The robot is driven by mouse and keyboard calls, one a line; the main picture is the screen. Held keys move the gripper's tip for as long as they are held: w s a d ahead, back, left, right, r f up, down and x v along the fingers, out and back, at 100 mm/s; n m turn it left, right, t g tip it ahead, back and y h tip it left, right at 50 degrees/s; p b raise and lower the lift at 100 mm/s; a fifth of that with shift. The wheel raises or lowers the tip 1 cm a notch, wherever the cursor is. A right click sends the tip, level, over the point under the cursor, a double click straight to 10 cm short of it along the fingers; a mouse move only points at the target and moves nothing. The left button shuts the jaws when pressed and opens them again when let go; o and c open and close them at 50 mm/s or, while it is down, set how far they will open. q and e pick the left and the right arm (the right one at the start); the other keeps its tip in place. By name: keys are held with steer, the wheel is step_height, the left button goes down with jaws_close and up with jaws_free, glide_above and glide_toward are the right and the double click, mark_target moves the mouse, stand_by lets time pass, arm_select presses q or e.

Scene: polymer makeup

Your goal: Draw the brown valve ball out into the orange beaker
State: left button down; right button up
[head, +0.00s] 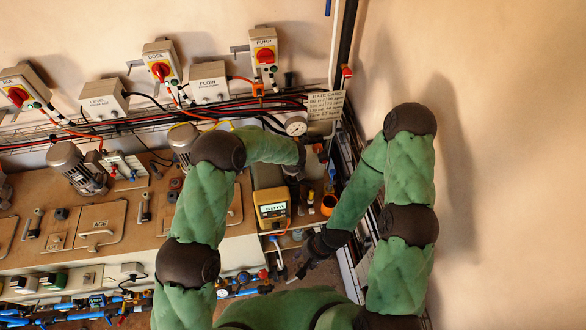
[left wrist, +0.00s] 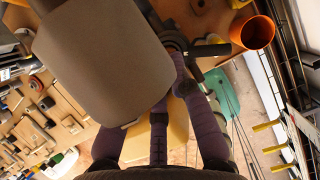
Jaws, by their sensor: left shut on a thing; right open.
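The orange beaker (head: 328,204) stands at the right end of the bench in the head view. It also shows at the upper right of the left wrist view (left wrist: 253,32), with its open mouth visible. I cannot pick out the brown valve ball in either view. My left gripper (head: 297,172) is at the back of the bench, above and left of the beaker. It is shut on a dark part (left wrist: 180,44), largely hidden by a big grey-brown block in the wrist view. My right gripper (head: 296,272) is open, below and left of the beaker, apart from it.
A yellow meter (head: 272,208) stands just left of the beaker. A round gauge (head: 296,127) and a notice plate (head: 326,105) are behind. Pipes and cables run along the wall. Blue-handled valves (head: 65,305) line the bench front. The right wall is bare.

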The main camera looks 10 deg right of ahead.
arm_select(q)
steer(key=shift+w+r, duration=0.1)
steer(key=shift+r, duration=0.05)
steer(key=shift+r+p, duration=1.5)
steer(key=shift+r, duration=0.4)
